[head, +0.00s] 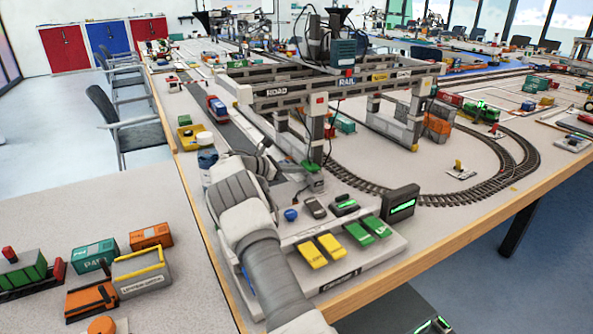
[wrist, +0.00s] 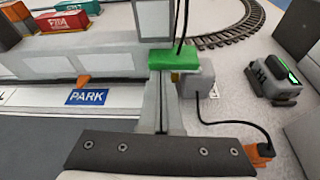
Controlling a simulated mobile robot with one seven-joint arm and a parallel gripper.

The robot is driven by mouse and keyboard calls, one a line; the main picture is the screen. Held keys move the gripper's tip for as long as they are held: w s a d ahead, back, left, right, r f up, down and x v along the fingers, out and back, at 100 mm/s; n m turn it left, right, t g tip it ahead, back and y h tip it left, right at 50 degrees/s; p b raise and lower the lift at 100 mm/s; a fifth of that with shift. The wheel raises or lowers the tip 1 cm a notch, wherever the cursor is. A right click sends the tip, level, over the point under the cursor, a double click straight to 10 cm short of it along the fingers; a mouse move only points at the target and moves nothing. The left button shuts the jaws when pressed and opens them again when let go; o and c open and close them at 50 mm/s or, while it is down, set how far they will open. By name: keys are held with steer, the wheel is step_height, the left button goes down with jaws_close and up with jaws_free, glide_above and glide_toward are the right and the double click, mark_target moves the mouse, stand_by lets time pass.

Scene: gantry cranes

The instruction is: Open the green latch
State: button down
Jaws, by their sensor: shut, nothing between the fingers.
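The green latch (wrist: 174,58) is a small green block at the foot of the grey crane post in the wrist view. It also shows in the head view (head: 311,166), low on the near leg of the gantry crane (head: 318,135). My gripper (wrist: 165,80) is shut and empty, its thin grey fingers pointing up the wrist picture. The fingertips are just below the latch in that view. I cannot tell whether they touch it. In the head view my arm and wrist cover part of the table left of the crane leg.
A control panel with yellow buttons (head: 320,250) and green buttons (head: 367,231) lies at the near edge. A dark box with a green screen (head: 400,204) stands right. A grey box with an orange-plugged cable (wrist: 197,83) sits beside the latch. Curved track (head: 480,180) lies beyond.

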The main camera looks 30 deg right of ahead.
mark_target(310, 161)
steer(key=shift+r, duration=0.1)
steer(key=r+m+t, duration=0.1)
steer(key=r+m+t+b, duration=0.1)
steer(key=m, duration=0.1)
steer(key=shift+s, duration=0.3)
steer(key=shift+s+r, duration=0.3)
steer(key=shift+r, duration=0.1)
steer(key=m+b, duration=0.1)
steer(key=s+m+t+h, duration=0.1)
steer(key=shift+a+r+m+b, duration=0.1)
steer(key=shift+r+m+b, duration=0.2)
steer(key=shift+r+b, duration=0.1)
steer(key=shift+s+r, duration=0.2)
steer(key=shift+s, duration=0.05)
